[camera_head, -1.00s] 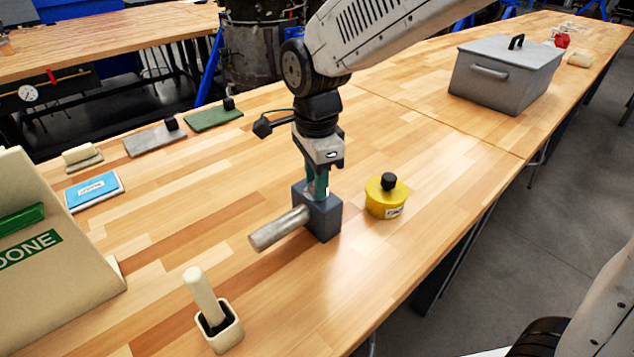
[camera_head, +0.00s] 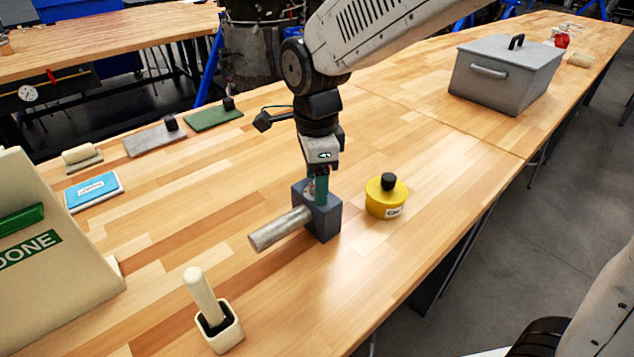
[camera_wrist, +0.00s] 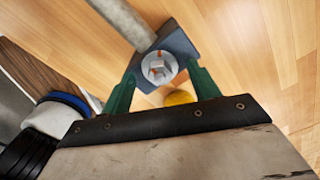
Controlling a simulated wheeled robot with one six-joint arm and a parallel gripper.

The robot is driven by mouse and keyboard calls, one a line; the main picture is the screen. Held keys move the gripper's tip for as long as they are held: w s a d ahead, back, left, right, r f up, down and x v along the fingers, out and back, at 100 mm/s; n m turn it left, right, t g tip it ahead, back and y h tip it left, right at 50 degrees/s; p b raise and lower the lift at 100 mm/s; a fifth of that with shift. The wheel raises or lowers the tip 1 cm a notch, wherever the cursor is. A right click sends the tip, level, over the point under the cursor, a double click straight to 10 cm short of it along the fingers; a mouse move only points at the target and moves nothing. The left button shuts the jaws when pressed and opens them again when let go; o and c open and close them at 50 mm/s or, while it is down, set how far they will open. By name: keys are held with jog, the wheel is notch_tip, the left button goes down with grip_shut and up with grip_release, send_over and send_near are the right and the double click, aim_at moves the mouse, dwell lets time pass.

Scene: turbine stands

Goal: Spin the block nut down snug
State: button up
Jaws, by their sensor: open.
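A dark grey-blue block (camera_head: 328,218) stands on the bench with a metal bar (camera_head: 279,230) sticking out toward the lower left. My gripper (camera_head: 316,195) points down over the block. In the wrist view its green fingers are apart, one on each side of the nut, with nothing held. The nut is mostly hidden in the head view. I cannot tell how tightly it sits.
A yellow pot (camera_head: 386,200) with a black knob stands close right of the block. A cream holder (camera_head: 222,333) with a handle stands in front left. A grey lidded box (camera_head: 500,78) is at the back right, and a cream DONE stand (camera_head: 60,285) at the left.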

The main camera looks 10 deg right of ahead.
jog(key=shift+r, duration=2.45)
jog(key=shift+r, duration=0.15)
jog(key=c, duration=0.3)
notch_tip(320, 180, up, 3)
jog(key=shift+f, duration=4.15)
